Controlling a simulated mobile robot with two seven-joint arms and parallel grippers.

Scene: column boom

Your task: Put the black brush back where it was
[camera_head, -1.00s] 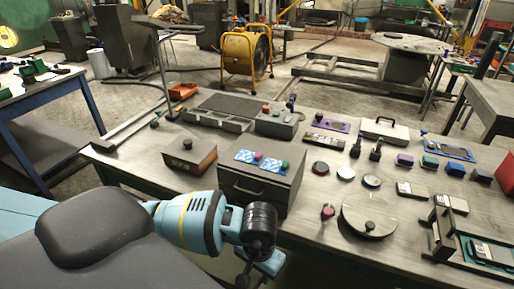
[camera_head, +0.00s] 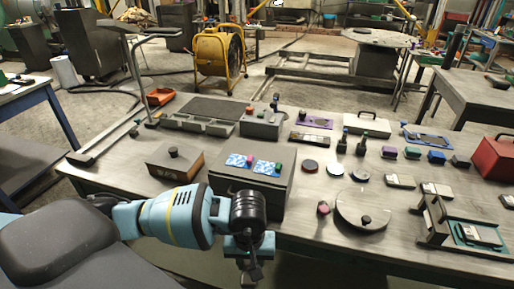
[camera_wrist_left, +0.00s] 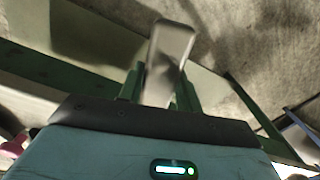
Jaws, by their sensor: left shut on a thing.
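My left gripper (camera_head: 250,263) hangs low in front of the workbench's near edge, below the drawer box. It is shut on a dark, narrow thing, taken to be the black brush (camera_head: 257,273), of which little shows in the head view. In the left wrist view my left gripper (camera_wrist_left: 158,88) has its two green fingers on either side of the brush (camera_wrist_left: 168,55), which looks like a smooth grey-brown slab with a rounded end. Its bristles cannot be made out. The held brush is clear of the bench top. My right gripper is not in view.
The workbench (camera_head: 305,222) is crowded. A drawer box (camera_head: 252,190) stands right behind my left wrist, with a brown box (camera_head: 175,160) left of it. A round lidded plate (camera_head: 362,209) and a framed fixture (camera_head: 463,228) stand to the right. Bare bench shows between them.

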